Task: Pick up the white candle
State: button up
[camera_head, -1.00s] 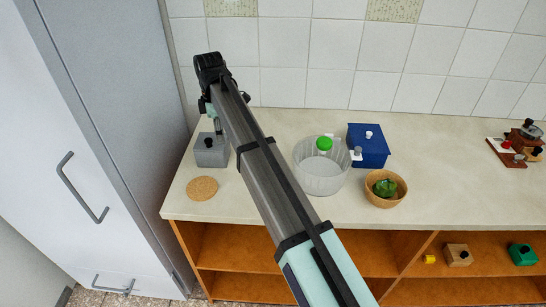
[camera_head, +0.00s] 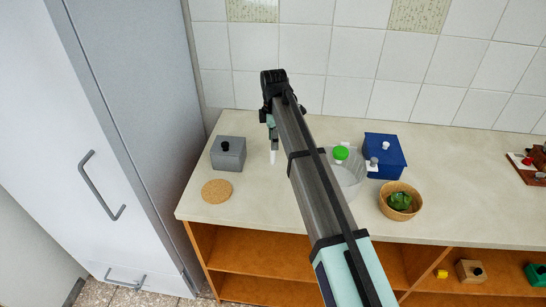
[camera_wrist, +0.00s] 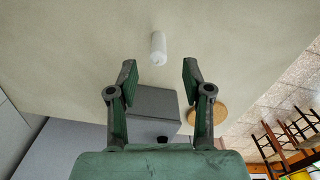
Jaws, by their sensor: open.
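The white candle (camera_wrist: 158,48) is a small white cylinder on the pale countertop, just beyond my fingertips in the wrist view. In the head view a small white upright shape, which looks like the candle (camera_head: 273,157), shows just below my gripper (camera_head: 271,130), right of the grey box. My gripper (camera_wrist: 159,70) is open and empty, its two fingers spread apart. The candle lines up with the gap between them but is not visibly between the fingers.
A grey box (camera_head: 228,158) with a black knob and a round cork mat (camera_head: 216,191) lie left of the candle. A clear round container (camera_head: 350,180), a blue box (camera_head: 386,155) and a bowl (camera_head: 388,211) stand to the right. A tall grey cabinet (camera_head: 140,100) borders the left.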

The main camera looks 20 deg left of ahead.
aim_at(273, 163)
jog(key=shift+a+f+p, duration=0.15)
jog(key=shift+f+p, duration=1.15)
jog(key=shift+f, duration=1.9)
grip_shut()
